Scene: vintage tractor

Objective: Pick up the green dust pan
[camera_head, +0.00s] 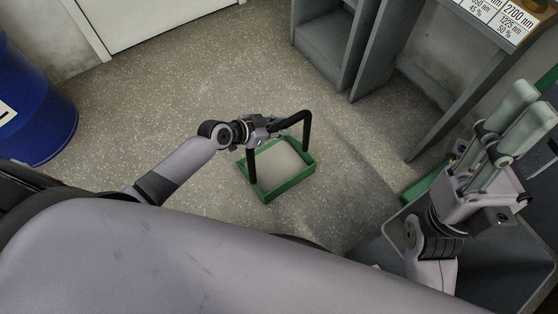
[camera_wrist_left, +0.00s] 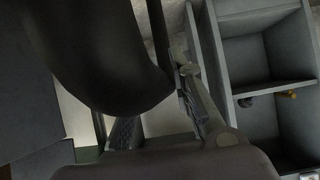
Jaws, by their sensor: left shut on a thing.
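The green dust pan (camera_head: 290,184) is a shallow, box-like tray with a green rim and a tall black handle frame (camera_head: 306,128). In the head view it is at the middle, over the speckled floor; I cannot tell if it touches the floor. My left gripper (camera_head: 270,130) is shut on the top bar of the handle, which it partly hides. In the left wrist view, dark arm and gripper parts (camera_wrist_left: 190,85) fill much of the picture, and a small bit of green shows low at the left. My right gripper (camera_head: 512,122) is at the right, away from the pan; its finger gap is unclear.
A blue drum (camera_head: 32,105) stands at the left. A grey open shelf unit (camera_head: 340,45) and a grey bench (camera_head: 470,90) are at the upper right. Another green thing (camera_head: 420,187) shows partly behind my right arm. The floor (camera_head: 180,85) behind the pan is clear.

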